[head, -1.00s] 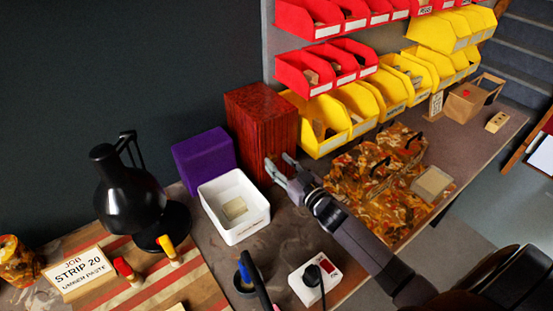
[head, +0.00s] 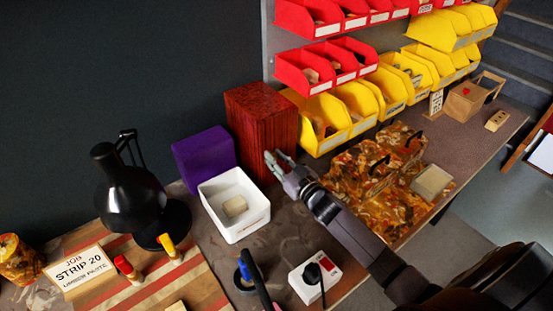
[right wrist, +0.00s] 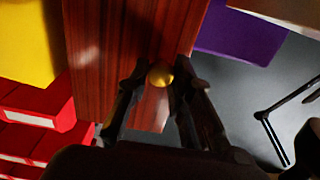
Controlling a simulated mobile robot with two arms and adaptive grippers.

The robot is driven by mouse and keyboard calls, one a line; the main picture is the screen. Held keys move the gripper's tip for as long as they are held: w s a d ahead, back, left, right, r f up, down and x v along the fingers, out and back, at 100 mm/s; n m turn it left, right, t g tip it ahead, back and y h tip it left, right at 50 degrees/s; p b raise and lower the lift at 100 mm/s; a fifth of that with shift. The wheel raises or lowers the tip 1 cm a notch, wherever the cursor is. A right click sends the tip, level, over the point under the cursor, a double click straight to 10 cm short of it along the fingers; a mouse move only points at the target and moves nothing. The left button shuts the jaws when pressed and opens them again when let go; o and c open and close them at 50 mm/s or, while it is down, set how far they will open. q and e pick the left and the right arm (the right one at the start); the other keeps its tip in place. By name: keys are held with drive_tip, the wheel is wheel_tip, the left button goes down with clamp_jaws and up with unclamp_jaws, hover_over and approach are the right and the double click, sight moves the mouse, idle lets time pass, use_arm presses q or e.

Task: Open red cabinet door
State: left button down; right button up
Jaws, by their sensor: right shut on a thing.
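The red cabinet (head: 262,125) is a reddish-brown wood-grained box at the back of the bench, between the purple box and the yellow bins. My right gripper (head: 280,162) is at its front, low on the face. In the right wrist view the wood-grained door face (right wrist: 130,50) fills the upper middle. A round gold knob (right wrist: 160,75) sits between the two dark fingers of my right gripper (right wrist: 158,84), which are shut on it. The door looks closed in the head view. My left gripper does not show.
A white tray (head: 260,216) with a pale block stands just left of my right gripper. A purple box (head: 204,160) stands behind it. A white socket block (head: 304,287) is in front. A mottled brown organiser (head: 350,195) lies right, near my arm.

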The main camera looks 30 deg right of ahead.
clamp_jaws()
drive_tip(key=shift+s, duration=0.1)
drive_tip(key=s+d+n+g+y+b, duration=0.4)
drive_tip(key=d+n+g+y+b, duration=0.1)
drive_tip(key=y, duration=0.5)
drive_tip(key=shift+s+d+n+b, duration=0.3)
drive_tip(key=shift+n+b, duration=0.35)
drive_tip(key=shift+n, duration=0.65)
drive_tip(key=o, duration=0.8)
unclamp_jaws()
